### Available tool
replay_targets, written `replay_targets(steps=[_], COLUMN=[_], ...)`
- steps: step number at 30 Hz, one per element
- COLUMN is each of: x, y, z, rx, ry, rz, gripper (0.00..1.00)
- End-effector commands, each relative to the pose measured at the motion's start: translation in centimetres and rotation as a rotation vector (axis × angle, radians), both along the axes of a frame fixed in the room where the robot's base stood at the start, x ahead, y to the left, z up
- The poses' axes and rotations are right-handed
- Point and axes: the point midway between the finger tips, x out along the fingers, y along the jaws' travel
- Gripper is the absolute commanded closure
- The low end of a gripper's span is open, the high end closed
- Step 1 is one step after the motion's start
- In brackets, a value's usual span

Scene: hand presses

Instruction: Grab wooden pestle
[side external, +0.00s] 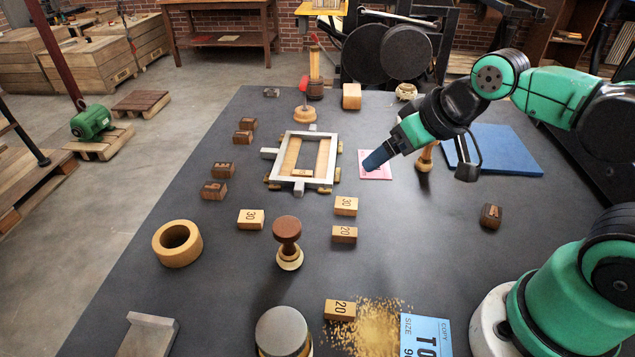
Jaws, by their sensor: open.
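Another turned wooden piece, with a dark brown knob and pale base (287,243), stands front centre. My gripper (466,168) appears to be the black linkage hanging under my wrist, to the right of the partly hidden piece and above the blue sheet's left edge. It looks open and empty, though the two fingers are hard to tell apart. I cannot tell its height above the table.
A metal frame (283,158) lies left of my wrist, near a pink card (365,168). Several wooden blocks surround it, including one marked 30 (346,206). A wooden ring (177,244) lies front left. The blue sheet (515,153) lies flat.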

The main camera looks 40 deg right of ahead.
Motion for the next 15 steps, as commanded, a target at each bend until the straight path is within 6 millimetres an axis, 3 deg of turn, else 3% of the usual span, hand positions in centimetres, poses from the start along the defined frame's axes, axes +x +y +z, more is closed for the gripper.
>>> replay_targets(steps=[8,15], x=[3.1,6.5], y=[-3.1,-8.3], z=[-0.1,-1.5], rx=[0.446,0.983], ry=[0.175,0.366], rz=[-0.479,-0.966], gripper=[0.15,0.15])
